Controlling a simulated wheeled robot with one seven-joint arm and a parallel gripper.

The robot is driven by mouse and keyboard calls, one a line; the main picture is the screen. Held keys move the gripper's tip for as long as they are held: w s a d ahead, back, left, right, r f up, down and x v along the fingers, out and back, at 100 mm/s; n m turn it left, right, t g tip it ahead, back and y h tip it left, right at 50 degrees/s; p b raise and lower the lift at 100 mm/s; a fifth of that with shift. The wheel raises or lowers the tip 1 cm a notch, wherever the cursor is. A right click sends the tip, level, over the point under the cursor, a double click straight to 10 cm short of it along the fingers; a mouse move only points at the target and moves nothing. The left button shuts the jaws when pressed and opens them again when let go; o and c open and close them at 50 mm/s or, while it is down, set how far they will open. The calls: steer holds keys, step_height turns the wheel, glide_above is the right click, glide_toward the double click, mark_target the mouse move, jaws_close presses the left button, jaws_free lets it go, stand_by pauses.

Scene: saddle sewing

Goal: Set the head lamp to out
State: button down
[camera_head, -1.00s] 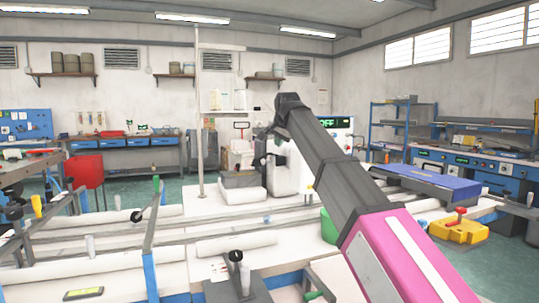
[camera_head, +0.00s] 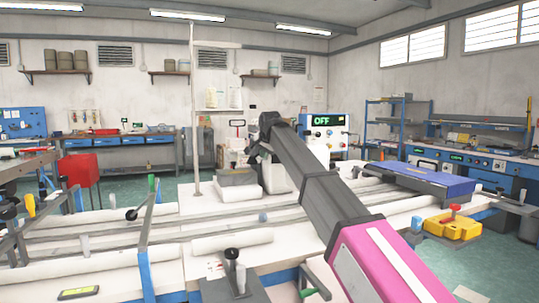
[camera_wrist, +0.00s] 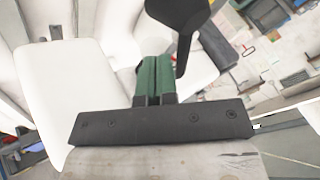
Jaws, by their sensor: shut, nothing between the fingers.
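The white sewing machine (camera_head: 280,178) stands on the white table behind my arm, which hides much of it. My gripper (camera_head: 254,152) is beside the machine's upper part in the head view, small and dark there. In the wrist view its green fingers (camera_wrist: 153,78) are together with nothing between them. A dark, rounded paddle-like part (camera_wrist: 180,18) is just above the fingertips in that view; I cannot tell whether it is the head lamp or whether they touch. White machine surfaces (camera_wrist: 75,90) lie to the left. The head lamp is not clearly identifiable.
A control box (camera_head: 325,132) with a green display reading OFF stands behind the machine. Long rails and white rolls (camera_head: 105,238) cross the table. A yellow tool (camera_head: 452,226) and a blue flat case (camera_head: 425,180) are at right.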

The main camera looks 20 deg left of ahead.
steer(key=shift+a, duration=0.2)
steer(key=shift+w+a, duration=0.1)
steer(key=shift+a, duration=0.55)
steer(key=v, duration=1)
steer(key=shift+s+d+r, duration=0.15)
steer(key=shift+s+r, duration=0.05)
steer(key=shift+r, duration=0.1)
